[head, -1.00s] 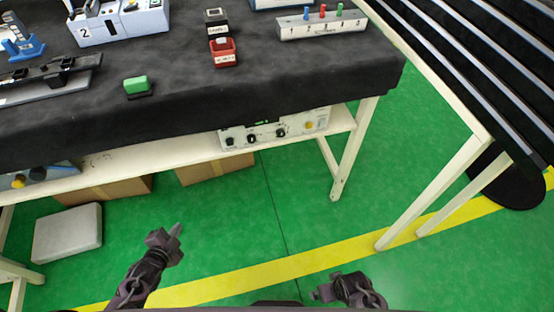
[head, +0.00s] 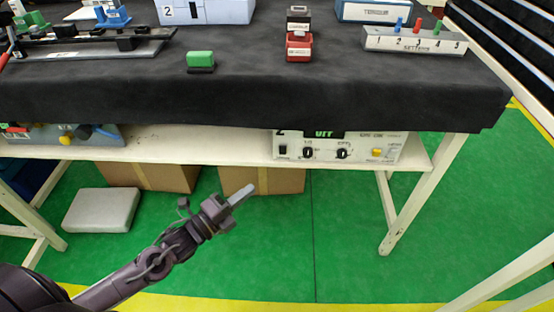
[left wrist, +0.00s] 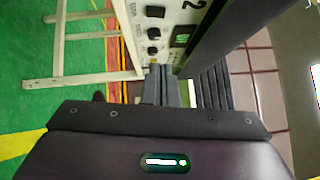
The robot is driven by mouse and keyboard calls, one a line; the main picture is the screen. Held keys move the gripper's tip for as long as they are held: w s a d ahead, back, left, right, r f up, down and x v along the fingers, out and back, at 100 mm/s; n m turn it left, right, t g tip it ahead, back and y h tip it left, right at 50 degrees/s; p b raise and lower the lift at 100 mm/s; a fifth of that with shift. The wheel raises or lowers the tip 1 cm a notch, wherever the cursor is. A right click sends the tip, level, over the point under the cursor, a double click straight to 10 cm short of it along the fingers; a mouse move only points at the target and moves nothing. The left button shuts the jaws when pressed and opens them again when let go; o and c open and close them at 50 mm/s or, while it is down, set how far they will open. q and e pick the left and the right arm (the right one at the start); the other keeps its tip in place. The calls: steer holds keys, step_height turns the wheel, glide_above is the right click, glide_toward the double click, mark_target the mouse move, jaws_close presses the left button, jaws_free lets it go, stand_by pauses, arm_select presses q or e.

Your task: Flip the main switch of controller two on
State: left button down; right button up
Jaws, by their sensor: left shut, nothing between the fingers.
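Controller two (head: 340,146) is a white box on the shelf under the black-covered table. It bears a "2" and a green display (head: 324,134) reading "OFF". Its main switch (head: 283,151) looks like the small black rocker at the panel's left end; its exact position is too small to read. My left gripper (head: 246,192) is shut and empty, in front of and below the shelf, left of the controller and apart from it. My right gripper is out of view.
The table's black cover (head: 250,100) overhangs the shelf (head: 200,160). Two black knobs and a yellow button (head: 377,153) sit right of the switch. Another controller (head: 90,136) stands at the shelf's left. Cardboard boxes (head: 262,180) are underneath; a white table leg (head: 420,195) is at right.

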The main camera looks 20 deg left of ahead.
arm_select(q)
steer(key=b, duration=0.2)
glide_toward(283, 150)
steer(key=w+d, duration=0.1)
steer(key=d, duration=0.4)
steer(key=w, duration=0.2)
steer(key=w+a+r, duration=0.1)
steer(key=w, duration=0.1)
steer(key=shift+w+a, duration=0.1)
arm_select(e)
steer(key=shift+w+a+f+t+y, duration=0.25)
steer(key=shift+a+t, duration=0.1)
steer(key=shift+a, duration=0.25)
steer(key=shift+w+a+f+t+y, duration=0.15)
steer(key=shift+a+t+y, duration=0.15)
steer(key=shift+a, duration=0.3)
arm_select(q)
steer(key=shift+r, duration=0.1)
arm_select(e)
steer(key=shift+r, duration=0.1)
